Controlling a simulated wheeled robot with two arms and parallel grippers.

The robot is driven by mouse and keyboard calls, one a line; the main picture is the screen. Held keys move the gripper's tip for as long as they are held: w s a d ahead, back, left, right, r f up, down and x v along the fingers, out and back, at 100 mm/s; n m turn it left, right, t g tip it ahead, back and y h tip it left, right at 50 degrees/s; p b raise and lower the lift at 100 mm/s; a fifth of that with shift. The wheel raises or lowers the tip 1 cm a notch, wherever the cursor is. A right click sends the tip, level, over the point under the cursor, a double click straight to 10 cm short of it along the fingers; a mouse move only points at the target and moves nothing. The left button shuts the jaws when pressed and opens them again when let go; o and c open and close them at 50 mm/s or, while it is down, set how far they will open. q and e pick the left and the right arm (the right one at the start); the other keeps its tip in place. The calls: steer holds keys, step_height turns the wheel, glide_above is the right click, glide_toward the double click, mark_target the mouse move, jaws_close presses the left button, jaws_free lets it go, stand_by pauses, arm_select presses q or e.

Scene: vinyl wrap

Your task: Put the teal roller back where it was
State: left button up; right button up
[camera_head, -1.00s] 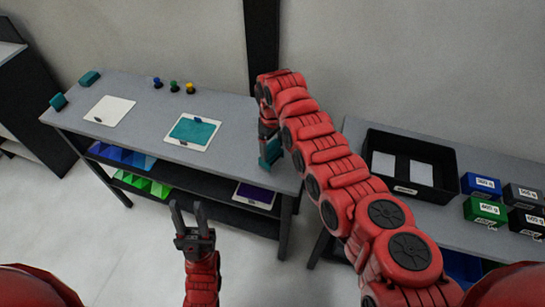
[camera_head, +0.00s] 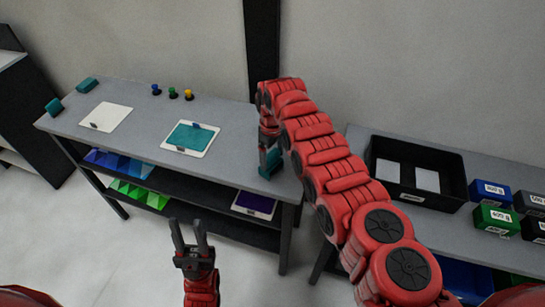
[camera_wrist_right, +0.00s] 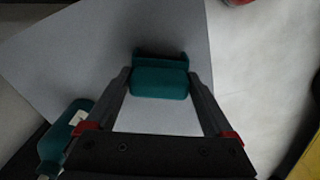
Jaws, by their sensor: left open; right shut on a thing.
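The teal roller (camera_head: 270,160) is in my right gripper (camera_head: 268,143), low over the right end of the left workbench (camera_head: 235,130). In the right wrist view the teal roller (camera_wrist_right: 160,82) sits between the fingers of my right gripper (camera_wrist_right: 160,85), which is shut on it. The grey bench top is behind it; I cannot tell whether the roller touches it. A second teal item (camera_wrist_right: 62,138) with a pale patch shows at the lower left there. My left gripper (camera_head: 188,222) is open and empty, in front of the bench.
A white panel with a teal sheet (camera_head: 190,136), a blank white panel (camera_head: 105,117), teal blocks (camera_head: 53,107) and small knobs (camera_head: 172,93) lie on the bench. A black tray (camera_head: 455,175) and labelled boxes (camera_head: 491,193) stand on the right bench.

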steer(key=shift+s+d+f+b, duration=0.15)
steer(key=shift+s+f+b, duration=0.15)
steer(key=shift+f, duration=0.35)
jaws_close()
steer(key=o, duration=1.2)
jaws_free()
steer(key=shift+w, duration=0.1)
steer(key=shift+c, duration=0.2)
steer(key=shift+r+p, duration=0.6)
steer(key=shift+p, duration=0.2)
steer(key=shift+w+r, duration=0.3)
step_height(320, 180, up, 12)
steer(key=b, duration=0.3)
steer(key=shift+f+b, duration=0.2)
steer(key=shift+b, duration=0.2)
steer(key=shift+s, duration=0.1)
